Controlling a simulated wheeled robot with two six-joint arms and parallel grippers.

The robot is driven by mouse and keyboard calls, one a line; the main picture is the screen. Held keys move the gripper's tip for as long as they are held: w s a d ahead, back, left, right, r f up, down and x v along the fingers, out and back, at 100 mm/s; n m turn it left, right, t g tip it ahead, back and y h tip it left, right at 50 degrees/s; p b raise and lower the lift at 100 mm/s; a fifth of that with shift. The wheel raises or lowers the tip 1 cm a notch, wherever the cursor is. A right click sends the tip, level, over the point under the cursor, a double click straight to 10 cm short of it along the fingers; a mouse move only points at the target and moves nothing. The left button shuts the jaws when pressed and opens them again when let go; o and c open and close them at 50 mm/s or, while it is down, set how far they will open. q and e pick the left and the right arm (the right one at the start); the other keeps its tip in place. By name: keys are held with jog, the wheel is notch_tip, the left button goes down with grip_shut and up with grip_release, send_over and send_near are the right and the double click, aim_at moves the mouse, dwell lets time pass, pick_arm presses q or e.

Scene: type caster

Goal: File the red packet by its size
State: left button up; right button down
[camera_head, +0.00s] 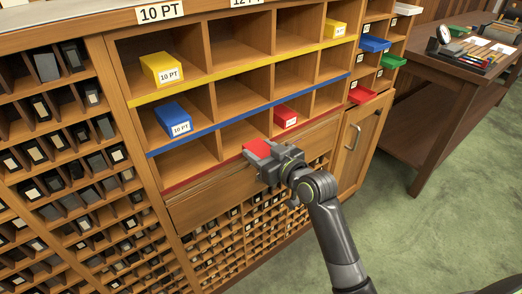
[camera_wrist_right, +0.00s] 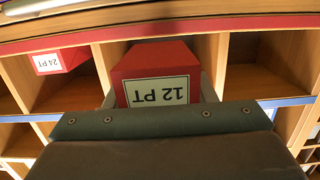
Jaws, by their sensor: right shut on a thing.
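My right gripper (camera_head: 262,153) is shut on a red packet (camera_head: 256,146) in front of the bottom row of the type cabinet. In the right wrist view the packet (camera_wrist_right: 156,62) carries a white "12 PT" label, seen upside down. There it lines up with the middle compartment, between two dividers; how far in it sits is unclear. The bottom row has a red strip (camera_head: 213,169) below it. Another red packet (camera_head: 286,116) stands in the compartment to the right; its label reads "24 PT" in the right wrist view (camera_wrist_right: 58,61). My left gripper is not in view.
A yellow "10 PT" packet (camera_head: 161,69), a blue "10 PT" packet (camera_head: 173,119) and another yellow packet (camera_head: 336,27) sit in other compartments. Small trays (camera_head: 374,43) stick out at the right. A wooden desk (camera_head: 450,75) stands beyond. The bottom-left compartment is empty.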

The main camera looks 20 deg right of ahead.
aim_at(238, 140)
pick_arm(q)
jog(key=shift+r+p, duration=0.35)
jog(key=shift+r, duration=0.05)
pick_arm(e)
jog(key=shift+r, duration=0.1)
dwell(0.4)
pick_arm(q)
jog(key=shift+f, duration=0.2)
pick_arm(e)
jog(key=shift+r+x, duration=0.2)
jog(key=shift+x, duration=1.2)
pick_arm(q)
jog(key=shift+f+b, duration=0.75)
jog(key=shift+b, duration=0.2)
pick_arm(e)
jog(key=shift+r+x, duration=0.2)
jog(key=shift+x, duration=1.15)
jog(key=shift+r+x, duration=0.2)
jog(key=shift+x, duration=1.15)
jog(key=shift+r+x, duration=0.25)
jog(key=shift+x, duration=1.1)
jog(key=c, duration=0.6)
grip_release()
jog(key=shift+w, duration=0.1)
